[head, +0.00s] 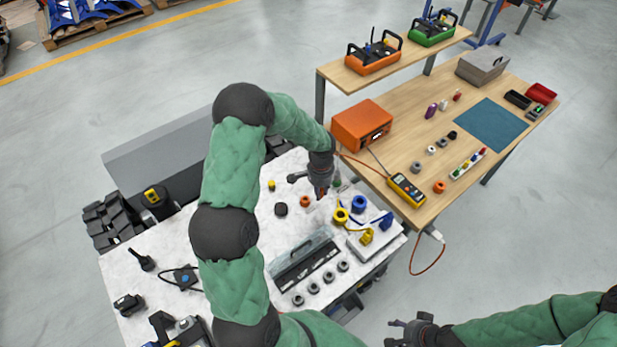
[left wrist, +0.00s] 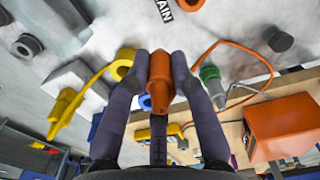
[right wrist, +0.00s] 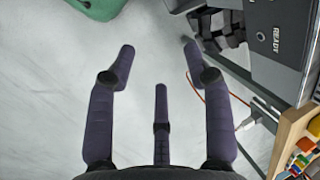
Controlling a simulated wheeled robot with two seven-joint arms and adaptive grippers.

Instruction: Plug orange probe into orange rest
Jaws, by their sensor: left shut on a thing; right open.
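My left gripper (head: 321,190) is over the white table, shut on the orange probe (left wrist: 160,83), which sits between its fingers in the left wrist view. The orange rest (head: 305,201), a small ring-like piece, stands on the table just left of the gripper. What looks like the same rest shows at the top edge of the left wrist view (left wrist: 190,3), apart from the probe. My right gripper (head: 405,330) is open and empty, low in the head view; its fingers are spread over bare floor in the right wrist view (right wrist: 160,60).
A yellow ring (head: 340,215) and a blue ring (head: 359,203) stand right of the left gripper, with a yellow probe (head: 366,236) nearby. A green piece (left wrist: 210,82) is close to the right finger. A black disc (head: 281,209) lies left of the rest. An orange box (head: 362,124) sits on the wooden bench.

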